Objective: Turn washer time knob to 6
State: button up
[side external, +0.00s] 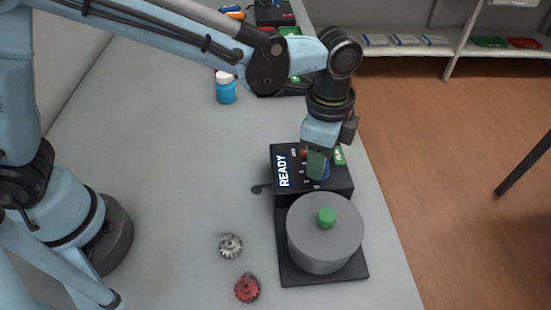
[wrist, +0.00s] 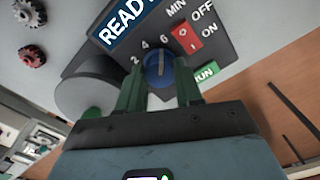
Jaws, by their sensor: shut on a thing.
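The blue time knob (wrist: 160,70) is on the black control box (side external: 262,160) of the washer. The box has a READY sign (wrist: 122,22) and the marks 2, 4 and 6 around the knob. A pale pointer line on the knob points up, roughly toward the 6; its exact alignment is hard to tell. My gripper (wrist: 159,80) has its two green fingers on either side of the knob, shut on it. In the side external view, my gripper (side external: 317,163) comes down from above and mostly hides the knob (side external: 320,173).
A red ON/OFF switch (wrist: 187,38) and a green RUN button (wrist: 206,72) sit close to the knob. A grey drum (side external: 325,245) with a green top stands in front. A silver gear (side external: 230,246) and a red gear (side external: 247,289) lie left. A blue bottle (side external: 226,92) stands behind.

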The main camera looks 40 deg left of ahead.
dwell(0.5)
jog(key=o, duration=1)
jog(key=shift+o, duration=0.2)
notch_tip(320, 180, up, 12)
jog(key=shift+a, duration=0.1)
jog(key=s+a+f+n+t, duration=0.1)
jog(key=s+a+n+t, duration=0.1)
jog(key=a+n, duration=0.3)
jog(key=s+a+f+n+t, duration=0.2)
jog(key=a+n, duration=0.3)
jog(key=a, duration=0.6)
jog(key=s+a+f+n+t, duration=0.2)
jog(key=a+n+t, duration=0.1)
jog(key=a+n, duration=0.2)
jog(key=a, duration=0.2)
jog(key=shift+s+a+f, duration=0.2)
jog(key=shift+s+a, duration=0.1)
jog(key=shift+a, duration=0.1)
